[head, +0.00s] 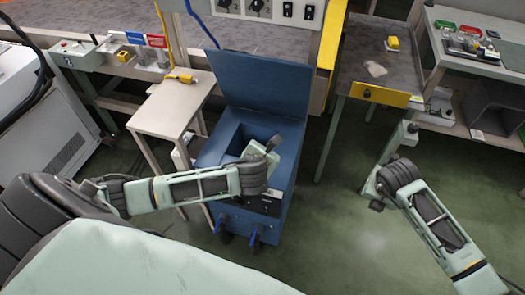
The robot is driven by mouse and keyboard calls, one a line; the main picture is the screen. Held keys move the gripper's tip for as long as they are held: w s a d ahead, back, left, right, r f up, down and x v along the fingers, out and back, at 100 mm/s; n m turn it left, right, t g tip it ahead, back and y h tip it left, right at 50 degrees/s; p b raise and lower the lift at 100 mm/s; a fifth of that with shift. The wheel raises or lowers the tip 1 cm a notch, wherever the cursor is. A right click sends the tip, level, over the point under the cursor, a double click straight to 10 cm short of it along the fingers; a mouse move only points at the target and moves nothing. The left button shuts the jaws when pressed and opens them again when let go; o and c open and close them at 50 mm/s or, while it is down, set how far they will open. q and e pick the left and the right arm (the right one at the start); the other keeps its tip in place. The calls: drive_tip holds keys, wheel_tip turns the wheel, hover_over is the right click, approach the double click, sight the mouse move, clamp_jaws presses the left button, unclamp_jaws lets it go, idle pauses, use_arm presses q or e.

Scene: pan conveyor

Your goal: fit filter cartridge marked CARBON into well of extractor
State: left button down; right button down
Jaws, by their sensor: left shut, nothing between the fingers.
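The extractor (284,200) is a blue floor-standing box with its lid (258,88) raised at the back. Its dark square well (236,140) is open at the top, and my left arm crosses in front of it. My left gripper (274,142) is at the right side of the well opening, shut and empty. My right gripper (409,131) is to the right, over the floor and well apart from the extractor; its fingers are too small to read. I cannot pick out a cartridge marked CARBON; no such lettering is readable.
A small side table (172,105) with a yellow tool (182,77) stands left of the extractor. A dark-topped table (375,70) with a yellow block (393,43) stands behind right. A shelf bench (468,65) is at far right. Green floor between is clear.

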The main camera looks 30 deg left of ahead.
idle(0.8)
use_arm(q)
drive_tip(key=c, duration=2)
unclamp_jaws()
drive_tip(key=v, duration=1.2)
